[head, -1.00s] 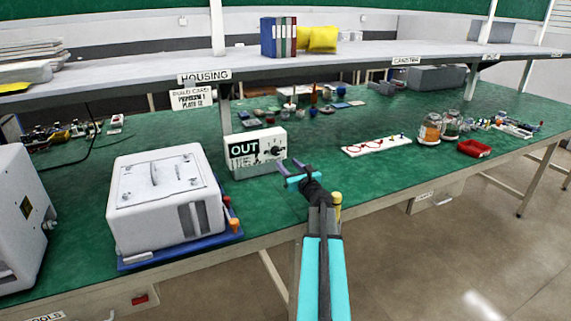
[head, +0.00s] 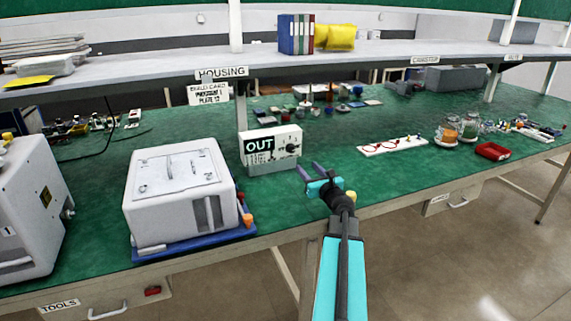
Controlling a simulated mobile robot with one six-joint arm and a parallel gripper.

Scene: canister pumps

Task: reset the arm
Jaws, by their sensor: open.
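My gripper (head: 309,173) is at the end of my turquoise and black arm, above the front part of the green bench (head: 350,178). Its two purple-grey fingers are apart, with nothing seen between them. They point up and left, just right of the white box with the OUT sign (head: 272,148). I cannot tell whether the fingers touch the box; a small gap seems to show.
A white housing (head: 180,190) on a blue tray (head: 190,246) stands at left, another white machine (head: 28,210) at the far left. A white strip with red loops (head: 392,146), jars (head: 447,132) and a red tray (head: 492,151) are at right. A shelf (head: 365,57) runs above.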

